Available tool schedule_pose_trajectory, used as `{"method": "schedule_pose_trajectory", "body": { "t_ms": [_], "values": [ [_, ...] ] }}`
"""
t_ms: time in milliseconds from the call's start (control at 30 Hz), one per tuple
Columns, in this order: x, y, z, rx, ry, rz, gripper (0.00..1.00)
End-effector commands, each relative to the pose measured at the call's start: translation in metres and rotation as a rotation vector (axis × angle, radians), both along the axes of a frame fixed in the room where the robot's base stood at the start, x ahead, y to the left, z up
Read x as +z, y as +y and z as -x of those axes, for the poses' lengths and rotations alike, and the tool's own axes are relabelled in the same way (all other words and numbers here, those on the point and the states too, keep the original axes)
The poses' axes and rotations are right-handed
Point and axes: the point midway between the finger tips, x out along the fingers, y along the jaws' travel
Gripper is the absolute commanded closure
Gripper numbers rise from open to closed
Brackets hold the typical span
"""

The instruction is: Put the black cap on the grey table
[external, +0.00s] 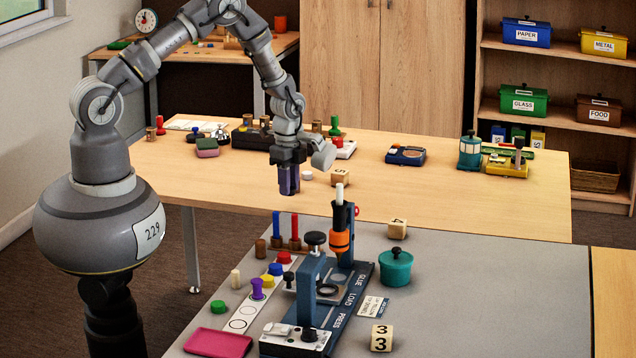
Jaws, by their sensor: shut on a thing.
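My gripper (289,181) hangs pointing down over the near edge of the wooden table, close to the grey table (480,270).
The grey table's right side is clear. The wooden table (480,205) behind holds several stands.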

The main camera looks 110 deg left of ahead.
Motion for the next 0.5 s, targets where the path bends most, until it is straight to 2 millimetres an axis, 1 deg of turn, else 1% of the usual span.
{"method": "schedule_pose_trajectory", "body": {
  "t_ms": [33,233,300,333,400,500],
  "values": [
    [-0.002,0.006,-0.006,-0.001,-0.002,-0.002,1.0],
    [-0.003,0.017,-0.017,-0.001,0.0,0.0,1.0],
    [-0.005,0.025,-0.024,-0.002,-0.002,-0.002,1.0],
    [-0.008,0.027,-0.026,-0.002,0.0,-0.001,1.0],
    [-0.026,0.025,-0.024,-0.001,0.003,0.002,1.0],
    [-0.036,0.026,-0.024,-0.001,0.001,0.001,1.0]
  ]
}}
